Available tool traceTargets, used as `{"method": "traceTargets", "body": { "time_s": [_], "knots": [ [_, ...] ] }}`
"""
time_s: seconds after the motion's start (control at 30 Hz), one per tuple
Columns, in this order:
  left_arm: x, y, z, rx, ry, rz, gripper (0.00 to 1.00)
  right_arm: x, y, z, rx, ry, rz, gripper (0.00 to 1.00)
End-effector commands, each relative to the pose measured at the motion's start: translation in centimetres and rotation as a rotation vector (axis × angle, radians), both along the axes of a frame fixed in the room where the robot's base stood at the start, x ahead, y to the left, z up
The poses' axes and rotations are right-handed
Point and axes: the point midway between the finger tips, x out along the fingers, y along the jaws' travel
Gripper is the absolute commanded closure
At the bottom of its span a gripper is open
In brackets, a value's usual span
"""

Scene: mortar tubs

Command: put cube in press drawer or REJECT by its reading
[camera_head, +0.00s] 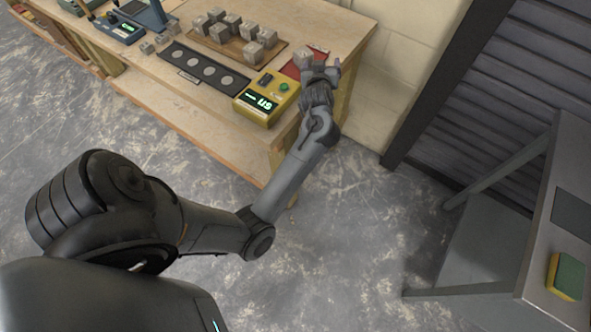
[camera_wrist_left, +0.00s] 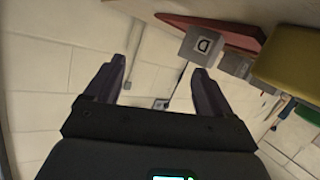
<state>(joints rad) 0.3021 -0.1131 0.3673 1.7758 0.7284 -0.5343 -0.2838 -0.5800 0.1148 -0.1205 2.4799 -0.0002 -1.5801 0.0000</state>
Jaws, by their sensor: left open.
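A grey cube (camera_head: 302,57) sits at the red tray (camera_head: 289,70) on the right end of the bench. In the left wrist view the cube (camera_wrist_left: 203,46) shows a white label with a letter like D, against the red tray (camera_wrist_left: 215,27). My left gripper (camera_head: 322,72) is open and empty beside the cube. In the left wrist view its fingers (camera_wrist_left: 160,68) are apart, and the cube is just past the right fingertip, not between them. A yellow meter (camera_head: 268,98) has a lit green display, hard to read. My right gripper is out of view.
A wooden board (camera_head: 224,46) carries several grey cubes. A dark strip (camera_head: 207,71) with several round discs lies in front. A blue device (camera_head: 122,28) with a green display is at the far left. A metal table (camera_head: 545,215) with a sponge (camera_head: 567,276) stands at right.

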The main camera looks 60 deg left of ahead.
Motion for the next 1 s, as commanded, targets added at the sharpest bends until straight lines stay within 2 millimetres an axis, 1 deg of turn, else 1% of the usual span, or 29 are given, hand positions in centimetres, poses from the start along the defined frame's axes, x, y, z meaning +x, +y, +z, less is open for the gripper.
{"method": "traceTargets", "body": {
  "time_s": [0.03, 0.07, 0.1, 0.17, 0.2, 0.23, 0.27, 0.3, 0.37, 0.4, 0.5, 0.6, 0.7, 0.8, 1.0],
  "knots": [
    [-0.7, -2.3, -0.7, 0.005, 0.042, -0.112, 0.17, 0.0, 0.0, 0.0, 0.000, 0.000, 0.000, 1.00],
    [-1.1, -4.0, -1.3, 0.000, 0.072, -0.185, 0.17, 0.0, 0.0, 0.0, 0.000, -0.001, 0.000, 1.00],
    [-1.6, -6.5, -2.2, -0.010, 0.121, -0.283, 0.17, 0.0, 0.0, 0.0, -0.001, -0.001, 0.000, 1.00],
    [-3.1, -10.5, -4.0, -0.031, 0.213, -0.426, 0.17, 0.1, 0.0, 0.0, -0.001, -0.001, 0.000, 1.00],
    [-4.5, -13.2, -5.4, -0.048, 0.282, -0.514, 0.17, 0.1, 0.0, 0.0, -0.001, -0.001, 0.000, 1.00],
    [-5.8, -15.3, -6.4, -0.061, 0.338, -0.579, 0.17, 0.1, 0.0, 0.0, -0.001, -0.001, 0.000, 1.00],
    [-7.2, -17.2, -7.4, -0.075, 0.395, -0.639, 0.17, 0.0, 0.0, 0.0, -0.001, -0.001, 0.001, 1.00],
    [-9.2, -19.7, -8.7, -0.093, 0.471, -0.713, 0.17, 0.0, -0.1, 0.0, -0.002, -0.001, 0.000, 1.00],
    [-12.5, -22.9, -10.3, -0.117, 0.584, -0.813, 0.17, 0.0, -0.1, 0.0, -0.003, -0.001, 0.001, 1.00],
    [-14.8, -24.7, -11.2, -0.133, 0.653, -0.867, 0.17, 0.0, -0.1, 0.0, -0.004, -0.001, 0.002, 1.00],
    [-19.8, -28.1, -12.5, -0.162, 0.803, -0.975, 0.17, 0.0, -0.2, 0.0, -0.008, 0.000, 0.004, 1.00],
    [-23.7, -30.2, -13.1, -0.180, 0.913, -1.045, 0.17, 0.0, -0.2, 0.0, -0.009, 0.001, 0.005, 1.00],
    [-26.1, -31.3, -13.4, -0.190, 0.981, -1.083, 0.17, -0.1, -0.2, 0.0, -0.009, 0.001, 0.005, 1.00],
    [-27.3, -31.7, -13.4, -0.194, 1.014, -1.101, 0.17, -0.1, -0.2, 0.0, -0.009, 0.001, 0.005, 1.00],
    [-27.4, -31.8, -13.4, -0.194, 1.020, -1.105, 0.17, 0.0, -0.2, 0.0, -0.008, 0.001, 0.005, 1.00]
  ]
}}
